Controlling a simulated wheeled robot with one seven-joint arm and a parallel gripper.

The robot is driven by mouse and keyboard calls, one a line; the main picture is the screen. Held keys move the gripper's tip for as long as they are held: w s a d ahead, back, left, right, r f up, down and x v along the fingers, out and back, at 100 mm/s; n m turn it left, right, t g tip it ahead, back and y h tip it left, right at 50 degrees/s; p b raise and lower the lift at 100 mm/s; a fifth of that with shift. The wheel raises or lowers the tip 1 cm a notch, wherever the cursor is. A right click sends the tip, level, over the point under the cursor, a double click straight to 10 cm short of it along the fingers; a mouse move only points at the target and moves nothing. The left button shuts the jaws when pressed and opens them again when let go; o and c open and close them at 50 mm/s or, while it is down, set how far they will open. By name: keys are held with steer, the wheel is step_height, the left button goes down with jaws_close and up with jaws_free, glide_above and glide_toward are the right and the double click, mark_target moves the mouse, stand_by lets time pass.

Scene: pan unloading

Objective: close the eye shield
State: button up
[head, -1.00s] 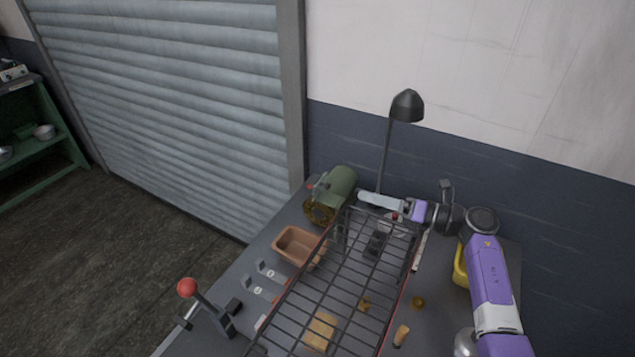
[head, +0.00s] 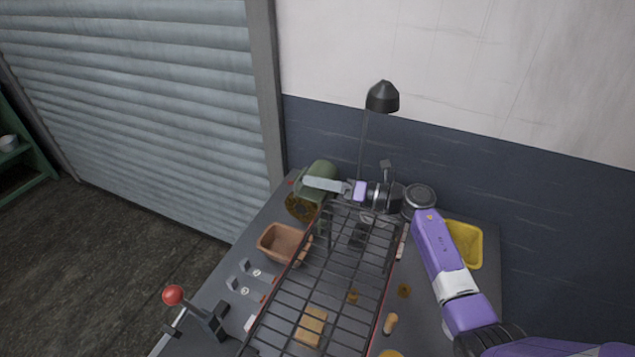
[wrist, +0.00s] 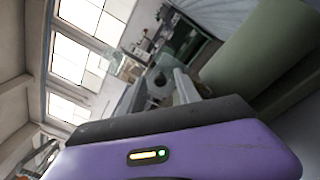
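The green bench grinder (head: 322,170) stands at the back left of the workbench, with a brown wheel (head: 298,207) at its front end. Its eye shield cannot be made out clearly; a small red spot shows at the grinder's left. My gripper (head: 308,183) reaches leftward across the front of the grinder, its pale fingers covering part of it. Whether they touch it I cannot tell. In the wrist view, the green housing (wrist: 265,60) fills the right side, and two grey fingers (wrist: 158,90) appear apart with nothing clearly held between them.
A black wire rack (head: 335,265) stands over the middle of the bench. A brown pan (head: 283,243) is at its left and a yellow bin (head: 465,243) at the right. A black lamp (head: 382,97) rises behind the grinder. A red-knobbed lever (head: 173,295) is front left.

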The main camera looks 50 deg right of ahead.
jaws_close()
steer(key=shift+r, duration=0.1)
